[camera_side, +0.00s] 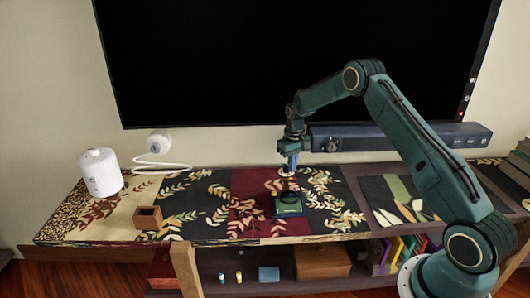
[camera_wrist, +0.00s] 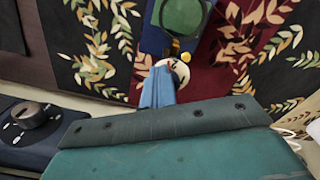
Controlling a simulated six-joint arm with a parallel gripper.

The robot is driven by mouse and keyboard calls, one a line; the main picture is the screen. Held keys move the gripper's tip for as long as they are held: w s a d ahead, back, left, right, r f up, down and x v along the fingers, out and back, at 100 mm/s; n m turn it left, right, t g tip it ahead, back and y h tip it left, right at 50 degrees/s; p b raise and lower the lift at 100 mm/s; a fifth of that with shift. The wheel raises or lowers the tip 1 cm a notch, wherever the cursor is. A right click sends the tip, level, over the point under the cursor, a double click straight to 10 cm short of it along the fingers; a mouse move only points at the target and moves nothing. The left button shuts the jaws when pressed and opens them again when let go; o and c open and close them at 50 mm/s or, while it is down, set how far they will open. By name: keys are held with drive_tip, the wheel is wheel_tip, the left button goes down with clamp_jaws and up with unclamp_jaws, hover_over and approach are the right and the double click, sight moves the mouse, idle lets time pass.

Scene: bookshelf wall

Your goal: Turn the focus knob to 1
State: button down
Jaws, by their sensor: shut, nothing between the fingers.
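My gripper (camera_side: 291,169) has blue fingers pointing down over a small dark blue and green device (camera_side: 288,207) on the patterned runner. In the wrist view the shut fingers (camera_wrist: 160,92) end beside a small round cream part with dark marks (camera_wrist: 175,70); I cannot tell whether they touch it. A yellow knob-like part (camera_wrist: 186,57) is just beyond it, by the device's round green top (camera_wrist: 183,18). A dark knob (camera_wrist: 35,115) with white marks around it is on the long dark blue bar. I cannot read which knob is the focus knob, nor its setting.
The long bar (camera_side: 395,138) stands behind my gripper, below a large black screen (camera_side: 280,60). A white cylinder (camera_side: 100,172) and a small open wooden box (camera_side: 148,218) are at the left. The runner between box and device is clear.

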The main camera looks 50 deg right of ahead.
drive_tip(key=shift+w+a, duration=0.15)
drive_tip(key=shift+a, duration=0.5)
drive_tip(key=shift+w+a, duration=0.2)
drive_tip(key=shift+a, duration=0.05)
idle(0.7)
drive_tip(key=shift+s+a, duration=0.15)
drive_tip(key=shift+s, duration=0.05)
drive_tip(key=shift+s+a, duration=0.15)
drive_tip(key=shift+r, duration=0.1)
drive_tip(key=shift+r, duration=2.95)
drive_tip(key=shift+s+d+r, duration=0.1)
drive_tip(key=shift+d+r, duration=0.15)
drive_tip(key=shift+d, duration=0.4)
drive_tip(key=shift+s+d+r, duration=0.1)
drive_tip(key=shift+d+r, duration=0.1)
drive_tip(key=shift+d, duration=0.4)
